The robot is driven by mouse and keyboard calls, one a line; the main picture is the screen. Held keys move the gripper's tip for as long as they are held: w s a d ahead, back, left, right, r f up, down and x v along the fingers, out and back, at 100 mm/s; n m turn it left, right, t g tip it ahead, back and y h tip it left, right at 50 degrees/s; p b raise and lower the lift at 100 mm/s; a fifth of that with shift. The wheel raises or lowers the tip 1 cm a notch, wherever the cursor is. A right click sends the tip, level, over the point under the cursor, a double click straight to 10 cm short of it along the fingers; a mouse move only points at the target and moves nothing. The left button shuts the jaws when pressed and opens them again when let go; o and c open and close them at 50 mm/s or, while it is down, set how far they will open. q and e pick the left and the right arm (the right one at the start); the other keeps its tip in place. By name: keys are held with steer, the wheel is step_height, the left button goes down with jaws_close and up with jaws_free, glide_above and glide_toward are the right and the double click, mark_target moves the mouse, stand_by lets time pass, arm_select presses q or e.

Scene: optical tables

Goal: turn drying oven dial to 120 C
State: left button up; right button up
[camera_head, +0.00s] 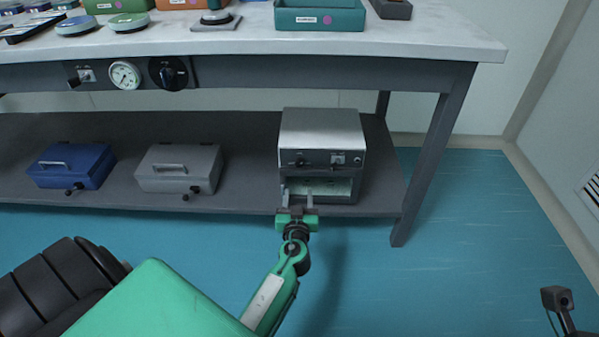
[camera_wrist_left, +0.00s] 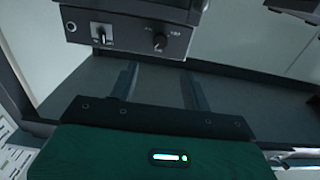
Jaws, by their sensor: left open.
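The drying oven (camera_head: 322,130) is a metal box with a grey top on the lower shelf, right of centre. Its front panel carries a round black dial (camera_head: 300,161) at the left and a small switch on a pale plate (camera_head: 338,159) at the right. In the left wrist view, the dial (camera_wrist_left: 160,41) and switch (camera_wrist_left: 103,36) appear upside down, left and right swapped. The dial's setting is too small to read. My left gripper (camera_head: 298,196) is open and empty, in front of the oven's lower front and below the dial, its fingers apart from the dial.
A grey case (camera_head: 180,167) and a blue case (camera_head: 70,165) sit left of the oven on the lower shelf (camera_head: 245,150). A table leg (camera_head: 424,165) stands at right.

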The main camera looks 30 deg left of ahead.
mark_target(300, 165)
arm_select(q)
steer(key=x, duration=1.2)
steer(key=shift+w+a, duration=0.1)
steer(key=shift+w, duration=0.2)
steer(key=c, duration=1)
